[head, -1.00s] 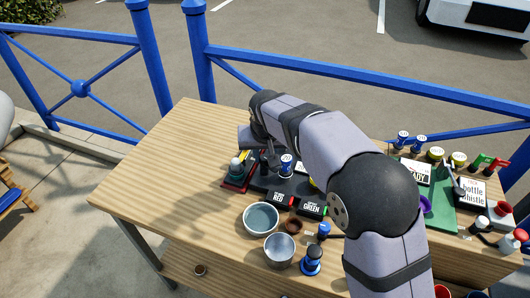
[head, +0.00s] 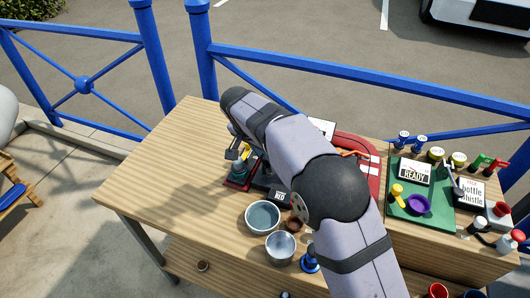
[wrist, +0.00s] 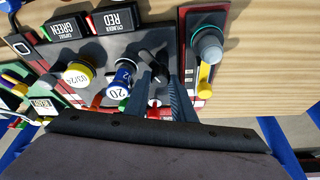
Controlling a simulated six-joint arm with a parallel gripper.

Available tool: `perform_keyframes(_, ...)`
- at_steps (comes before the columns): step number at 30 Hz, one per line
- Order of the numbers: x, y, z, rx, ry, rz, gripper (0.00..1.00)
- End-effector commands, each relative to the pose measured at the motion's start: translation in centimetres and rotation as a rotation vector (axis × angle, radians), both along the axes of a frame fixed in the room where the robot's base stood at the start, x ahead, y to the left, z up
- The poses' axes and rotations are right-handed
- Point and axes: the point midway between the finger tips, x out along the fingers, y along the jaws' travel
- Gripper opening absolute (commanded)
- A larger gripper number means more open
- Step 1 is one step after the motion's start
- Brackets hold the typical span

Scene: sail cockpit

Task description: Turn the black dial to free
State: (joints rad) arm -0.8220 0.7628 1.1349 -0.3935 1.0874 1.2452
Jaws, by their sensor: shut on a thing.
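The black dial (wrist: 152,64) shows in the wrist view as a dark knob with a bar-like grip, on a dark grey panel (wrist: 110,46). The fingers of my gripper (wrist: 160,76) come down at either side of its grip and are shut on it. Shadow and the fingers hide part of the dial, and I cannot read which way it points or any "free" mark. In the head view my gripper (head: 240,152) is at the left end of the panel, and my arm hides the dial there.
RED (wrist: 115,17) and GREEN (wrist: 66,27) boxes are near. A bowl (head: 262,217) and metal cup (head: 281,247) stand in front. The table's left is clear.

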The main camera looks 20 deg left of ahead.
Motion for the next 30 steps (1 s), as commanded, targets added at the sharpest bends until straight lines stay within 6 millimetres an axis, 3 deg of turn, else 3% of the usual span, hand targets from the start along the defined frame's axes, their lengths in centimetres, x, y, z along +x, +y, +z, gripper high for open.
perform_keyframes(13, 0.01, 0.06, 0.05, 0.002, 0.0, -0.012, 0.01)
perform_keyframes(14, 0.0, 0.05, 0.05, 0.002, 0.0, -0.012, 0.28)
perform_keyframes(16, 0.01, 0.05, 0.04, 0.002, 0.0, -0.012, 0.41)
perform_keyframes(30, -0.37, 0.19, 0.9, 0.002, -0.001, -0.01, 0.41)
